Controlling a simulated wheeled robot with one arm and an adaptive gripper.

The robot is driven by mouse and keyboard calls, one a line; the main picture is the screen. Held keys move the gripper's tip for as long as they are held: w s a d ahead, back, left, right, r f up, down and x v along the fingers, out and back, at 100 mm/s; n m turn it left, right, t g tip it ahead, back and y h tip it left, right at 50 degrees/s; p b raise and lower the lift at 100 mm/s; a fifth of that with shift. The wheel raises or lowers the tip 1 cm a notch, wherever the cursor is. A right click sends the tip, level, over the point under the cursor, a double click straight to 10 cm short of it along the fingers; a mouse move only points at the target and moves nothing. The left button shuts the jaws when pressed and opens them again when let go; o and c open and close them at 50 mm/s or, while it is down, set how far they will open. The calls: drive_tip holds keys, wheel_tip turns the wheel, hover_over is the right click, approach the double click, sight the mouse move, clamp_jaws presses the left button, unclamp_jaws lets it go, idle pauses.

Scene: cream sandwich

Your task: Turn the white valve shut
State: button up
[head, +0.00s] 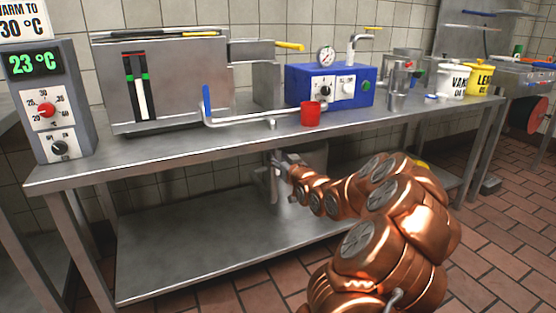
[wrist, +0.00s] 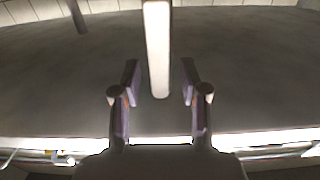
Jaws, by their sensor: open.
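A pale white bar (wrist: 157,50) hangs into the wrist view from the top edge. It looks like the white valve's lever, but its pivot is out of view. My gripper (wrist: 160,82) is open, with one dark finger on each side of the bar's lower end. A gap shows between the bar and each finger. In the head view my gripper (head: 272,172) is at the front of the steel table, below the tabletop edge. The bar cannot be made out there, and my copper arm hides part of the area.
The steel table (head: 150,160) carries a tank (head: 185,75) with a blue-handled outlet pipe (head: 250,119), a red cup (head: 310,114) and a blue control box (head: 300,92). A thermostat (head: 48,100) reads 23 °C. The lower shelf (head: 190,250) has bare room.

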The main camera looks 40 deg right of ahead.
drive_tip(key=shift+w+d, duration=0.1)
drive_tip(key=shift+w, duration=0.25)
drive_tip(key=shift+c, duration=0.4)
clamp_jaws()
